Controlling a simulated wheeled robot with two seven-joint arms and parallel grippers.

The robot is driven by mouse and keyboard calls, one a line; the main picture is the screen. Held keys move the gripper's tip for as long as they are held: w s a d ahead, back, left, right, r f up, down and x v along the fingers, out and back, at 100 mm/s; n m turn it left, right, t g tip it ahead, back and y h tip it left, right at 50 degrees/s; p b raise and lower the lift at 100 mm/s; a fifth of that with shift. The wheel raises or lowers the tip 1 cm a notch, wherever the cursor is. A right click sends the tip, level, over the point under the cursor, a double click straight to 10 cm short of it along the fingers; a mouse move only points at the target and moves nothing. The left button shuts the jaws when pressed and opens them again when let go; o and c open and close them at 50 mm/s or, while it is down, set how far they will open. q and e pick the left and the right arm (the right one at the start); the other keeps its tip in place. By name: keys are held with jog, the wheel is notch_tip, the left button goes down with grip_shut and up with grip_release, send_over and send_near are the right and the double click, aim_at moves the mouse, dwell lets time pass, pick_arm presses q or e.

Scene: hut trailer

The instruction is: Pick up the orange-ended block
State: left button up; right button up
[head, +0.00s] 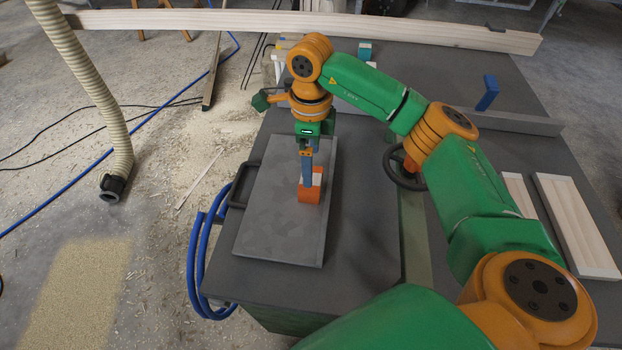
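The orange-ended block (309,194) is on the grey board (268,215) on the machine table, in the middle of the head view. Its orange end faces me, and a pale part shows just behind it. My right arm comes in from the right and reaches over it. My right gripper (307,177) points down at the block, and its blue-grey finger overlaps the block in the picture. The fingers are seen edge-on, so I cannot tell whether they grip the block. My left gripper is not in view.
A teal-ended block (365,51) lies at the back of the table. A fence rail (500,121) with a blue upright (487,92) and a black handwheel (403,170) are on the right. Pale planks (577,225) lie at the right. A hose (97,100) hangs at the left.

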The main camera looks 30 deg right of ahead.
jog(key=f, duration=0.2)
jog(key=f+p, duration=0.1)
jog(key=f, duration=0.2)
jog(key=shift+s+a+f+p, duration=0.15)
jog(key=shift+a+f+p, duration=0.1)
jog(key=shift+f+p, duration=0.15)
jog(key=shift+f, duration=0.3)
jog(key=c, duration=1.1)
jog(key=shift+r, duration=0.1)
